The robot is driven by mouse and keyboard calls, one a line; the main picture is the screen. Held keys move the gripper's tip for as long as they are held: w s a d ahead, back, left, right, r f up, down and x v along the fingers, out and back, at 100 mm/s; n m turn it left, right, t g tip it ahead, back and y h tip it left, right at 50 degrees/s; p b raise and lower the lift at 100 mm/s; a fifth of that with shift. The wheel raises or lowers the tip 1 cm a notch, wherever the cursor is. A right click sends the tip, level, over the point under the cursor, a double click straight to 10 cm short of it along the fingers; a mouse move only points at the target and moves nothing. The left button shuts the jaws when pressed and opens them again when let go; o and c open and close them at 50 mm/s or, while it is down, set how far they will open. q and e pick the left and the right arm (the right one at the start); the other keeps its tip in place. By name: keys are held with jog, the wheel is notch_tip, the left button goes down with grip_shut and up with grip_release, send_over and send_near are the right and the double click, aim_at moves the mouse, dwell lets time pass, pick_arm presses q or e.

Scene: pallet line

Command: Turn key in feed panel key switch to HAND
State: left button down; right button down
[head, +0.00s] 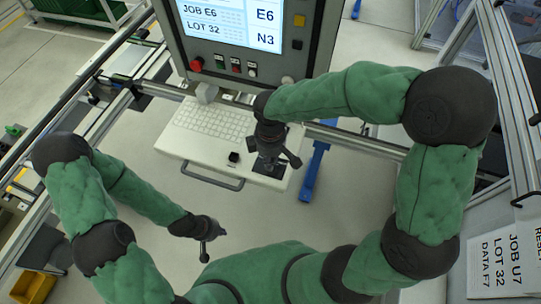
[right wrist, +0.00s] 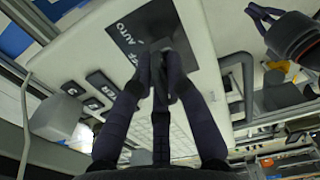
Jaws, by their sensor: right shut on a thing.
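The key switch sits on a black label plate (right wrist: 136,36) at the right end of a white keyboard shelf (head: 187,146). The word AUTO shows on the plate in the right wrist view, with part of another word, "FF", beside my finger. The HAND mark is hidden. My right gripper (head: 270,160) is over the plate in the head view. In the right wrist view its fingertips (right wrist: 160,66) are closed together on the key at the switch. The key is mostly hidden between them, and its angle cannot be told. My left gripper (head: 213,244) is open and empty, low in front of the shelf.
Behind the shelf stands a grey panel with a screen (head: 232,17) and a red button (head: 196,64). A small black block (head: 233,157) sits on the shelf, with a grey handle (head: 212,178) along its front edge. Metal rails flank both sides. Floor in front is clear.

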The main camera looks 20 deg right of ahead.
dwell(0.3)
jog(key=n+p, duration=0.2)
jog(key=n, duration=0.2)
jog(key=shift+a+n+p, duration=0.1)
jog(key=shift+n+p, duration=1.35)
jog(key=shift+n, duration=0.65)
jog(key=c, duration=0.7)
grip_release()
jog(key=shift+w, duration=0.1)
jog(key=shift+r, duration=0.15)
jog(key=shift+r+p, duration=1.7)
jog(key=shift+r, duration=1.65)
